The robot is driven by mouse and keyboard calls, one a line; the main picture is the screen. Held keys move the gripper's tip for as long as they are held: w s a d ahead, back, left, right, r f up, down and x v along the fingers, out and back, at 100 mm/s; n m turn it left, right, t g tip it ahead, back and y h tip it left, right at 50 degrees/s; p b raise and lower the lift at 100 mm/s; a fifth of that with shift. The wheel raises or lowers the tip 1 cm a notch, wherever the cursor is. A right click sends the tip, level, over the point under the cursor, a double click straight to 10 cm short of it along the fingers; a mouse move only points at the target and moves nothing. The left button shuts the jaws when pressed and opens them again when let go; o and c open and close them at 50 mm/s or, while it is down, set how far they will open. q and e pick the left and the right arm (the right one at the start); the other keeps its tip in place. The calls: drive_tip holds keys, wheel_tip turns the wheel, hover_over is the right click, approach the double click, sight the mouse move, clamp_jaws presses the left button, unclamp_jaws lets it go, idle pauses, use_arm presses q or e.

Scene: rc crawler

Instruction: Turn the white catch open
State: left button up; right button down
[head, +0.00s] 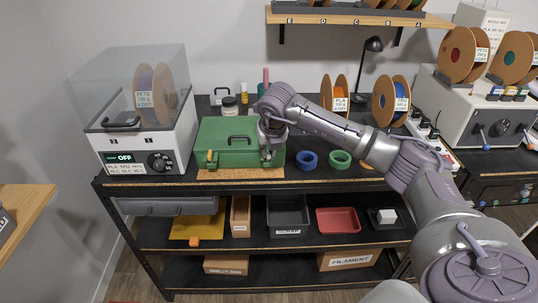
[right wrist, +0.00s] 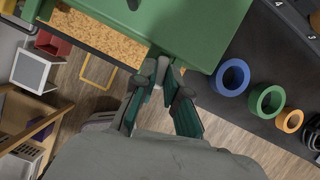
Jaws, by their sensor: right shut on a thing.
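A green case (head: 226,133) with a black handle on its lid stands closed on the dark bench top, at the front edge. A yellow catch (head: 211,157) shows on the left of its front. My right gripper (head: 267,154) is at the right end of the front. In the right wrist view my right gripper (right wrist: 164,72) has its fingertips close together at the edge of the green case (right wrist: 196,30), shut on the white catch. The fingers hide nearly all of that catch, so its angle cannot be told. My left gripper is not in view.
A blue ring (head: 307,160) and a green ring (head: 340,160) lie right of the case. A filament dryer (head: 146,138) stands left. A jar (head: 229,106) and small bottles stand behind. My right arm crosses above the bench's right half. Bins fill the shelf below.

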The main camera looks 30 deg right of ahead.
drive_tip(key=shift+w+a+m+h+b, duration=0.1)
drive_tip(key=shift+m+h+b, duration=0.45)
drive_tip(key=shift+m, duration=0.65)
drive_tip(key=shift+r, duration=0.1)
drive_tip(key=c, duration=1.5)
unclamp_jaws()
drive_tip(key=v, duration=1.2)
drive_tip(key=shift+w+r, duration=0.15)
drive_tip(key=shift+w, duration=0.1)
